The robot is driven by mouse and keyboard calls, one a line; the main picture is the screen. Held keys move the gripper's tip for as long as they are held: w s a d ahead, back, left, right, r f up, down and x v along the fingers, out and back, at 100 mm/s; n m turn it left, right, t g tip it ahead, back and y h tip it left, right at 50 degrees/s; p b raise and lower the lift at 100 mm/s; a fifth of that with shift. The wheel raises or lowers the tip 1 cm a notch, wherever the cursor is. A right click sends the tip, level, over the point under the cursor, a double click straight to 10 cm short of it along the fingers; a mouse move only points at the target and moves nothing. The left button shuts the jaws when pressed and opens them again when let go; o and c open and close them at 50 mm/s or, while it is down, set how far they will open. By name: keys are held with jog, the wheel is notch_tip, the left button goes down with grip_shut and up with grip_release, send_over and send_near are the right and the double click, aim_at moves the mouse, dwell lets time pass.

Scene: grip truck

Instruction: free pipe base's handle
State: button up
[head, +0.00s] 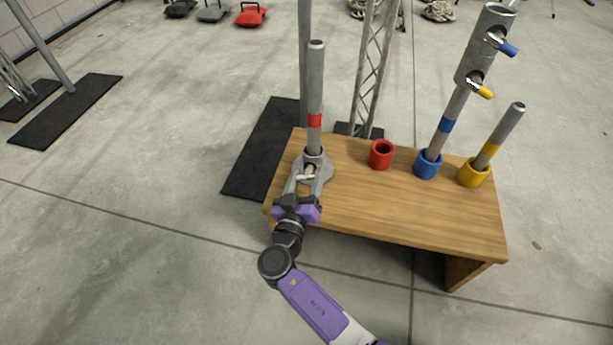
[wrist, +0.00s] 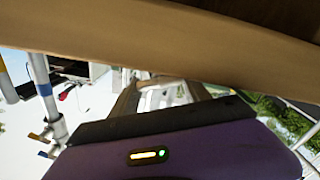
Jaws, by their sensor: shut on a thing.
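The pipe base (head: 326,172) is a round grey metal plate with a collar at the left end of the wooden table. A grey pipe (head: 315,85) with a red band stands upright in its collar. The base's small silver handle (head: 304,177) sticks out at the collar's near side. My gripper (head: 306,181) reaches in from the near side, with its fingers on either side of the handle and shut on it. In the wrist view, pale metal (wrist: 162,96) shows between my fingers; the table edge hides much of the rest.
On the wooden table (head: 400,215) stand an empty red cup (head: 381,155), a blue cup (head: 427,165) holding a pipe with a clamp (head: 484,50) on it, and a yellow cup (head: 473,174) with a shorter pipe. A lattice truss (head: 372,70) rises behind. The table's front middle is clear.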

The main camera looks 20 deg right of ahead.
jog(key=o, duration=1.4)
jog(key=shift+p+v, duration=1.15)
jog(key=shift+v, duration=2.8)
